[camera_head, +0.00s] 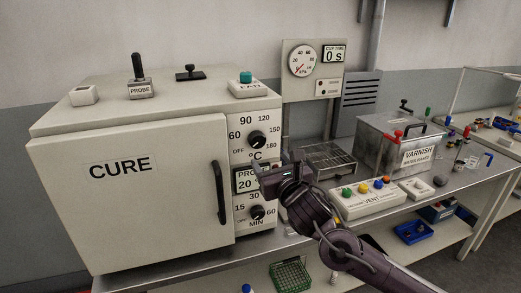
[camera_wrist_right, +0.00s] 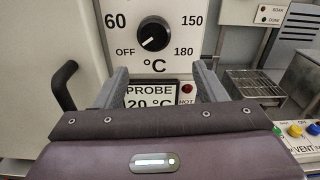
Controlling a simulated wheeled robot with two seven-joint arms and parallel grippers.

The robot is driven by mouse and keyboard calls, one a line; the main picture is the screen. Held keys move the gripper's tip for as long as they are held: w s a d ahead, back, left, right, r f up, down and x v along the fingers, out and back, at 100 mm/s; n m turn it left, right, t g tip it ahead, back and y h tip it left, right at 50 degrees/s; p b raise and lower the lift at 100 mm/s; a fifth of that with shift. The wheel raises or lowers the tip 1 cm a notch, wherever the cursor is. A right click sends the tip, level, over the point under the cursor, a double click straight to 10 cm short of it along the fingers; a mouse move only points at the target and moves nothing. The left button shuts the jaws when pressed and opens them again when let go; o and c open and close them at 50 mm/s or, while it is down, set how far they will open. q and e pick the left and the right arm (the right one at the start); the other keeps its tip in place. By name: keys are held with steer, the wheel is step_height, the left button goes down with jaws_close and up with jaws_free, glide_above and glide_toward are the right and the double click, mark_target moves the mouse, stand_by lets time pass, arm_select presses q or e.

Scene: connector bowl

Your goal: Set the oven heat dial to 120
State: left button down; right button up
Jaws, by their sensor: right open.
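The oven heat dial (camera_head: 257,139) is a round black knob on the white control panel, ringed by OFF, 60, 90, 120, 150 and 180. In the right wrist view, the dial (camera_wrist_right: 153,34) has its white mark pointing down-left, toward OFF. My right gripper (camera_head: 280,168) is open and empty in front of the panel, below the dial. In the wrist view its fingers (camera_wrist_right: 160,85) stand on either side of the probe display (camera_wrist_right: 150,94), with the dial above and between them, not touched. My left gripper is not in view.
The closed CURE oven door (camera_head: 130,195) has a black handle (camera_head: 219,192) left of the panel. A MIN timer dial (camera_head: 257,212) sits below the display. Right of the oven are a wire rack (camera_head: 328,160), a VENT button box (camera_head: 368,199) and a VARNISH tank (camera_head: 400,146).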

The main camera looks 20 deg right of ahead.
mark_target(259, 143)
steer(key=shift+n, duration=0.5)
steer(key=w+p, duration=0.1)
steer(key=w, duration=0.1)
steer(key=w+r+p, duration=0.1)
steer(key=w, duration=0.1)
steer(key=w+a+r+p, duration=0.1)
steer(key=w, duration=0.1)
steer(key=shift+w+f, duration=0.2)
steer(key=shift+w, duration=0.4)
steer(key=c, duration=1)
steer(key=shift+o, duration=0.2)
